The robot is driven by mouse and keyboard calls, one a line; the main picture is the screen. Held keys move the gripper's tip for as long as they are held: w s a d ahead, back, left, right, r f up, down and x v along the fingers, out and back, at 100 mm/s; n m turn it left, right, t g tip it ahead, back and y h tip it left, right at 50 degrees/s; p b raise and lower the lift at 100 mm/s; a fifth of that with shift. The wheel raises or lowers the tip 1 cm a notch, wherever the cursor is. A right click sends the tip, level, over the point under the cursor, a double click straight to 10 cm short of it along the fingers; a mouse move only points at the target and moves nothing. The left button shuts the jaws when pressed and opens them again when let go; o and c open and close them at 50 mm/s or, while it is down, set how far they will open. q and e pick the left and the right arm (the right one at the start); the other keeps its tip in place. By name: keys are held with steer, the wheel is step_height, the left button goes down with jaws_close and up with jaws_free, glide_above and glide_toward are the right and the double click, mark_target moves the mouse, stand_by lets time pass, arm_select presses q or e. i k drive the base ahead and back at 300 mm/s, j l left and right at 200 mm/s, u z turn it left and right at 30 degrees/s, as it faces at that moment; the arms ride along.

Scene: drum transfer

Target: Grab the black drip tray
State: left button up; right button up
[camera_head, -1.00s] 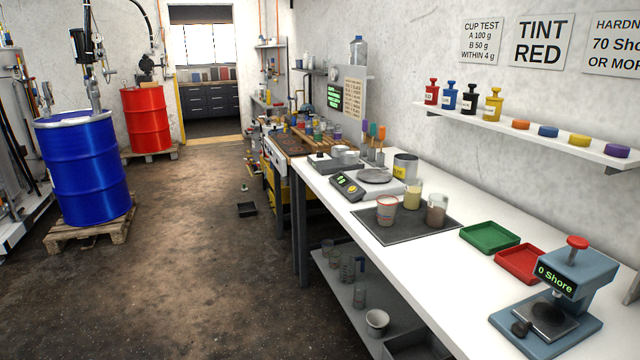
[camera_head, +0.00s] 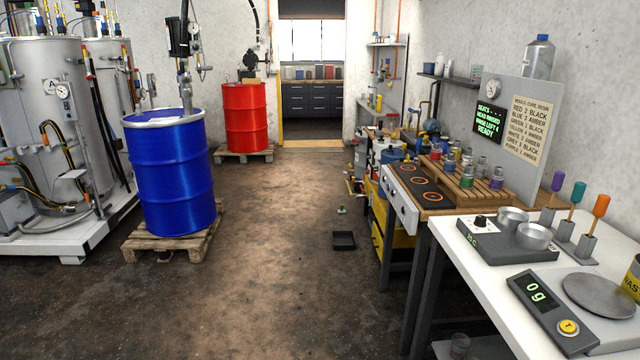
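A small black tray (camera_head: 344,241), square with a low rim, lies on the floor in the middle of the head view. It is the only black tray in sight and looks empty. It sits left of the bench legs, with bare floor around it. Neither of my grippers is in view.
A blue drum (camera_head: 172,178) on a wooden pallet (camera_head: 140,244) stands at left, a red drum (camera_head: 246,118) farther back. A white bench (camera_head: 462,252) and a hot-plate table (camera_head: 400,205) line the right. A small object (camera_head: 341,210) lies beyond the tray. The central floor is clear.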

mark_target(342, 240)
steer(key=i, duration=4.3)
